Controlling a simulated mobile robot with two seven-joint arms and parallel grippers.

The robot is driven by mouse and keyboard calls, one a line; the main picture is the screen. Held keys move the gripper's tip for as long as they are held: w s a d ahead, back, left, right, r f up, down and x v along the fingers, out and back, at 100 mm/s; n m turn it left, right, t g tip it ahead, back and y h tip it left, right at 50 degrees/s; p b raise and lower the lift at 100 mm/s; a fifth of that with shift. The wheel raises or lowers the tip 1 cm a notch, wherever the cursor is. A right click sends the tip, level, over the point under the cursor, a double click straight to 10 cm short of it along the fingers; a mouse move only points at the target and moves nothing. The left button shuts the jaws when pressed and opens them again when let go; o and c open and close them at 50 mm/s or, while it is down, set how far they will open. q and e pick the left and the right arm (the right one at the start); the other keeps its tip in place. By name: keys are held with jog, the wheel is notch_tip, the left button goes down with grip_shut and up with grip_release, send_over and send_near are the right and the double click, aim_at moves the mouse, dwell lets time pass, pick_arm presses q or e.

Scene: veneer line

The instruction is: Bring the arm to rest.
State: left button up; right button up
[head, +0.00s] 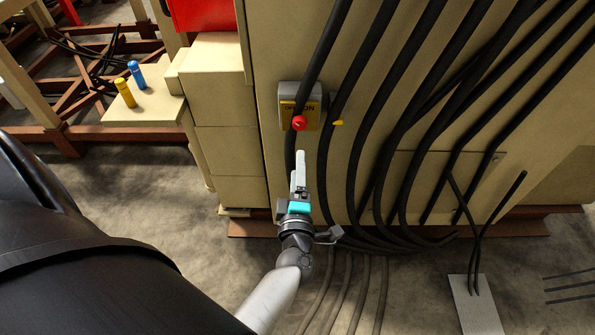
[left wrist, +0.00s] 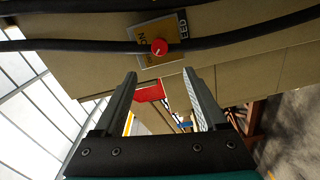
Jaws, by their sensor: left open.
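My left gripper (head: 299,160) is in the middle of the head view, in front of the beige machine cabinet. It points up at a grey and yellow switch box (head: 312,104) with a red knob (head: 299,123). In the left wrist view the left gripper (left wrist: 163,78) is open, with nothing between its two fingers. There the red knob (left wrist: 159,47) and the switch box (left wrist: 160,30) show just beyond the fingertips. I see no contact between the gripper and the knob. My right gripper is not in view.
Thick black cables (head: 375,120) run down the cabinet (head: 268,55) beside and behind the gripper. A beige ledge (head: 150,112) at the left carries a blue and a yellow cylinder. A grey floor plate (head: 476,305) lies at the lower right.

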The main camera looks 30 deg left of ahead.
pick_arm(q)
jog(key=shift+s+d, duration=0.3)
jog(key=shift+s, duration=0.15)
jog(key=s+d+f+m+g+h+b, duration=0.1)
jog(key=s+d+f+m+h+b, duration=0.3)
jog(key=f, duration=0.6)
jog(key=s+d+f+m+g+h+b, duration=0.1)
jog(key=d+f+m+h+b, duration=0.15)
jog(key=f+m, duration=0.55)
jog(key=s+d+f+m+g+h+b, duration=0.2)
jog(key=s+d+f+h, duration=0.15)
jog(key=f, duration=0.85)
jog(key=s+f+m+g+b, duration=0.55)
jog(key=s+f, duration=0.55)
jog(key=f, duration=0.4)
jog(key=s+a+f+m+g+b, duration=0.1)
jog(key=s+f, duration=0.3)
jog(key=s, duration=0.4)
jog(key=s+a+f+m+g+b, duration=0.1)
jog(key=s+a+f+m+g, duration=0.2)
jog(key=s, duration=0.4)
jog(key=shift+s+a+f+m+g, duration=0.35)
jog(key=shift+a+f+m, duration=0.15)
jog(key=shift+f+m, duration=0.25)
